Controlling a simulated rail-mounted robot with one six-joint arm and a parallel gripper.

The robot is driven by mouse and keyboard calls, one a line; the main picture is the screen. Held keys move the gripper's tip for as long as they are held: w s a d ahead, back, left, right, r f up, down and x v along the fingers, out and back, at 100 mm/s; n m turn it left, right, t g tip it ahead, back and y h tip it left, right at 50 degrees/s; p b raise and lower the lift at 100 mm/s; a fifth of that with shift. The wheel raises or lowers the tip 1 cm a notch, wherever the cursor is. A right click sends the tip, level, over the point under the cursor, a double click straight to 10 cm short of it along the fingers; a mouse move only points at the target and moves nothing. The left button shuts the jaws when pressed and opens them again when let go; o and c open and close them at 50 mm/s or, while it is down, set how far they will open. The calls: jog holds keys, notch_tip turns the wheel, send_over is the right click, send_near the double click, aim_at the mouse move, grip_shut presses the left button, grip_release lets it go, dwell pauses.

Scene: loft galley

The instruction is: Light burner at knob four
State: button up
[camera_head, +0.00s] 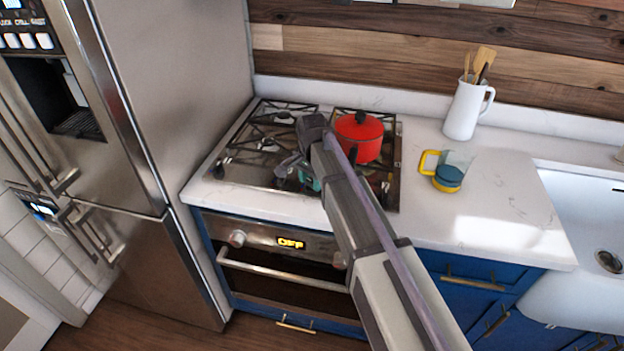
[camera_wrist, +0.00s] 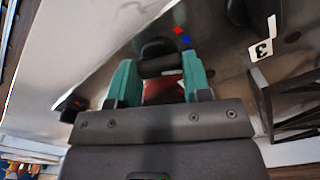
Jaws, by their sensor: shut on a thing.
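The gas cooktop (camera_head: 262,178) is set in the white counter. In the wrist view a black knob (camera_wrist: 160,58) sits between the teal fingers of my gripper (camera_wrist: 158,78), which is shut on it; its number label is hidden. A label reading 3 (camera_wrist: 262,50) stands beside another dark knob (camera_wrist: 250,12) at the upper right. In the head view my gripper (camera_head: 306,182) is at the cooktop's front edge, partly hidden by my arm. One knob (camera_head: 219,170) shows at the front left and another (camera_head: 385,187) at the front right.
A red pot (camera_head: 360,138) stands on the back right burner, close to my wrist. A mug with a yellow handle (camera_head: 448,174) and a white utensil jug (camera_head: 466,110) stand on the counter to the right. The fridge (camera_head: 185,80) bounds the left side. The oven (camera_head: 280,262) is below.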

aim_at(312, 181)
jog(key=n, duration=0.8)
jog(key=shift+n, duration=0.4)
dwell(0.4)
jog(key=o, duration=0.9)
notch_tip(312, 181, up, 11)
jog(key=p, duration=1.1)
jog(key=shift+f, duration=0.1)
